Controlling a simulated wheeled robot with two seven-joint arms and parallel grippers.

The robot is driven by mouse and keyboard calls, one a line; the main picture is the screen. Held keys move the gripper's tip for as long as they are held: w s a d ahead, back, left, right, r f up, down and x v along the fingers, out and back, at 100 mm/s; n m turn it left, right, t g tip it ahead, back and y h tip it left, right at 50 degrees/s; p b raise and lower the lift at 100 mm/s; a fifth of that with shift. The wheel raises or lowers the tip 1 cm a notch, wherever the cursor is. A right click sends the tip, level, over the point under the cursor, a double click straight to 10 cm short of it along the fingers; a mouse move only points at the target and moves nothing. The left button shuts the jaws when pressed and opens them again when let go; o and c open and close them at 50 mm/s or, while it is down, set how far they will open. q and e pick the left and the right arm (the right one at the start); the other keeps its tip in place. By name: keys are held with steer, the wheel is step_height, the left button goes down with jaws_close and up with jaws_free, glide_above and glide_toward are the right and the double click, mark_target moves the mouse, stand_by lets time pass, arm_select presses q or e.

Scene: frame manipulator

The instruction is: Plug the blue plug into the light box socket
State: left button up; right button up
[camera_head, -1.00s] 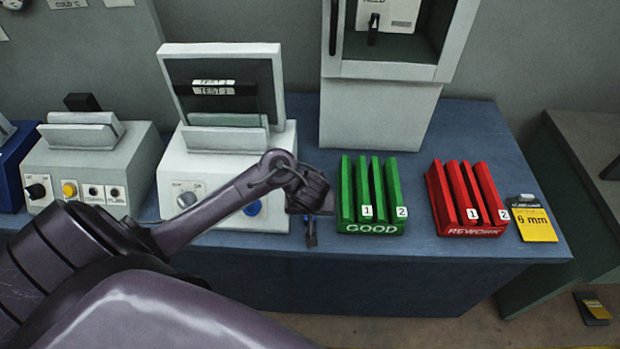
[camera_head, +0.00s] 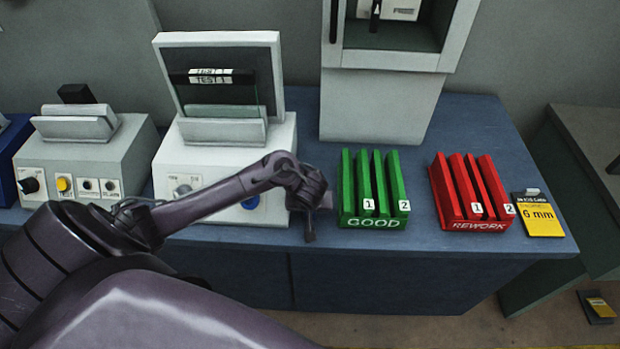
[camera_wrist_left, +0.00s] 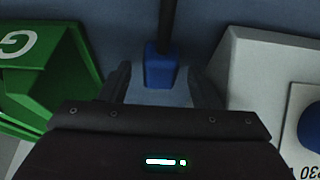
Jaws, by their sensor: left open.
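The blue plug (camera_wrist_left: 160,66) lies on the blue table top in the left wrist view, with a dark cable running up from it. My left gripper (camera_wrist_left: 160,80) is open, with one finger on each side of the plug's near end. I cannot tell whether the fingers touch it. In the head view my left gripper (camera_head: 309,222) is at the table's front edge, between the light box and the green rack, and hides the plug. The white light box (camera_head: 275,165) has a blue round part (camera_head: 250,202) on its front. Its corner shows in the wrist view (camera_wrist_left: 255,75). My right gripper is out of view.
The green GOOD rack (camera_head: 372,222) stands close to the right of my gripper. The red REWORK rack (camera_head: 480,226) and a yellow 6 mm card (camera_head: 540,220) are farther right. A grey device (camera_head: 85,150) stands left of the light box.

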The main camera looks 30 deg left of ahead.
arm_select(q)
steer(key=shift+c, duration=0.2)
steer(key=c, duration=1)
steer(key=shift+o, duration=0.2)
step_height(320, 180, up, 10)
steer(key=p, duration=0.5)
